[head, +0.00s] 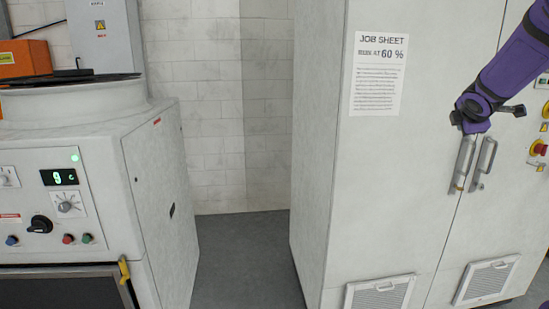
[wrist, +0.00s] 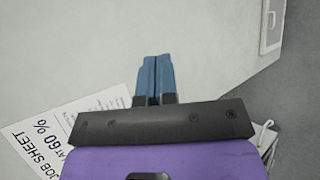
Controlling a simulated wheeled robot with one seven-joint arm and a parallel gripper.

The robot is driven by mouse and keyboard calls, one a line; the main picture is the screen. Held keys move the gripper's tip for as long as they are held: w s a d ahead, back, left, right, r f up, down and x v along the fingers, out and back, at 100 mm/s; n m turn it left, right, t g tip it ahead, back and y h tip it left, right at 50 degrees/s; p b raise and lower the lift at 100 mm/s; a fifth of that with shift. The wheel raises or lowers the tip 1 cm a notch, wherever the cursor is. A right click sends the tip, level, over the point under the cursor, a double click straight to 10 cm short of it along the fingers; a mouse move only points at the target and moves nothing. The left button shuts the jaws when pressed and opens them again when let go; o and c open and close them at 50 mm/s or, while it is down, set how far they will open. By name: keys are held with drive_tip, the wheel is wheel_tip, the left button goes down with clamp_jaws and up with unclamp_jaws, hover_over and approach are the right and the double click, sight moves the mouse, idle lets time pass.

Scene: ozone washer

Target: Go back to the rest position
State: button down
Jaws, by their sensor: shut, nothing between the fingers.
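My gripper (wrist: 155,64) shows in the wrist view with its two blue fingers together and nothing between them. In the head view my purple arm reaches in from the upper right, and its dark end is in front of the grey cabinet (head: 335,190), just above the two door handles. The fingers cannot be made out clearly there. The left handle (head: 461,163) and the right handle (head: 484,160) are upright on the doors, which look closed. I cannot tell from these views whether the gripper touches a handle.
A job sheet (head: 378,73) reading "60 %" is on the cabinet. Vent grilles (head: 380,294) sit low on the doors. A red-and-yellow button (head: 538,148) is at the right. A machine (head: 160,190) with knobs and a display stands left. Open floor (head: 245,255) lies between.

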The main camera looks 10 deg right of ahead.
drive_tip(key=s+a+r+m+g+y, duration=0.1)
drive_tip(key=s+a+m, duration=0.3)
drive_tip(key=s+a, duration=0.4)
drive_tip(key=s+a+r+m+g+y, duration=0.15)
drive_tip(key=s+a+m, duration=0.4)
drive_tip(key=a, duration=0.55)
drive_tip(key=s+a+f+m+y, duration=0.2)
drive_tip(key=s+a, duration=0.5)
drive_tip(key=s, duration=0.2)
drive_tip(key=s+a+f+m+g+y, duration=0.1)
drive_tip(key=s+a+f+m+y, duration=0.1)
drive_tip(key=s+a, duration=0.5)
drive_tip(key=shift+s+f+m, duration=0.45)
drive_tip(key=shift+s+f, duration=0.4)
drive_tip(key=shift+s, duration=0.15)
drive_tip(key=shift+g, duration=0.25)
